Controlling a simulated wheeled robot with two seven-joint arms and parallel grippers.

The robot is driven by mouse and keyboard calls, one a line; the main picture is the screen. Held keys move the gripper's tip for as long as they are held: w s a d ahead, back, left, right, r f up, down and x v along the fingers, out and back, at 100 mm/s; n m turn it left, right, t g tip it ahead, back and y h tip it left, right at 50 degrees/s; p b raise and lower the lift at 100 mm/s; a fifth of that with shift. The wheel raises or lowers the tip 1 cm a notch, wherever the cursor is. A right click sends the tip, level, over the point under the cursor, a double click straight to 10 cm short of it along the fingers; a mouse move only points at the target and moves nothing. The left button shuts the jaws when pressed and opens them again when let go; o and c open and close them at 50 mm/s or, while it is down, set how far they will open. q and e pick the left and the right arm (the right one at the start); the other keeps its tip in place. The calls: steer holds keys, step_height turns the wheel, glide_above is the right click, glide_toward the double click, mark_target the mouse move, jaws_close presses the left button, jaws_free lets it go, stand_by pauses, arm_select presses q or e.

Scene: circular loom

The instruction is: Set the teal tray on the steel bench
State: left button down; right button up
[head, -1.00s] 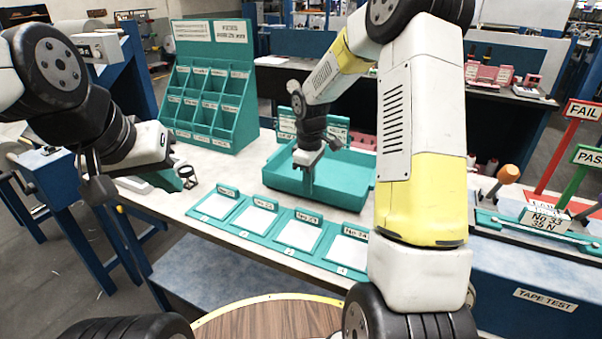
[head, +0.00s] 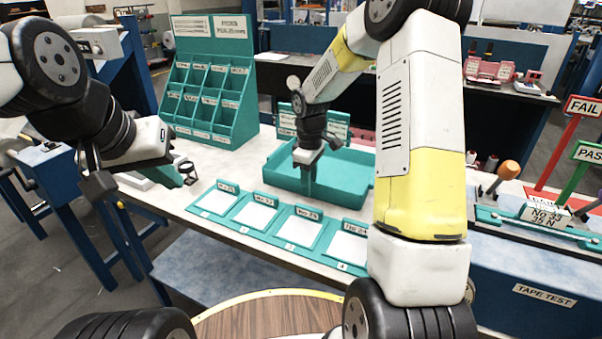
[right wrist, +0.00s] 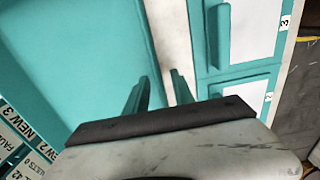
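The teal tray (head: 345,193) is a shallow, open box lying flat on the pale-topped bench (head: 190,203), behind the row of card holders. It fills the left of the right wrist view (right wrist: 85,55). My right gripper (head: 308,182) points down at the tray's near side. In the right wrist view its two teal fingers (right wrist: 160,90) stand apart, with the tray edge and a pale strip of bench showing between and beyond them. I see no clear grip on the tray. My left gripper (head: 178,178) is over the bench's left end, away from the tray; its finger gap is unclear.
A row of teal card holders (head: 280,228) lies along the bench front, close to the tray. A teal pigeonhole rack (head: 215,90) stands behind left. A tape test bench (head: 530,270) is at right.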

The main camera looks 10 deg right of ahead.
steer(key=shift+r, duration=0.1)
step_height(320, 180, up, 8)
steer(key=shift+f, duration=0.15)
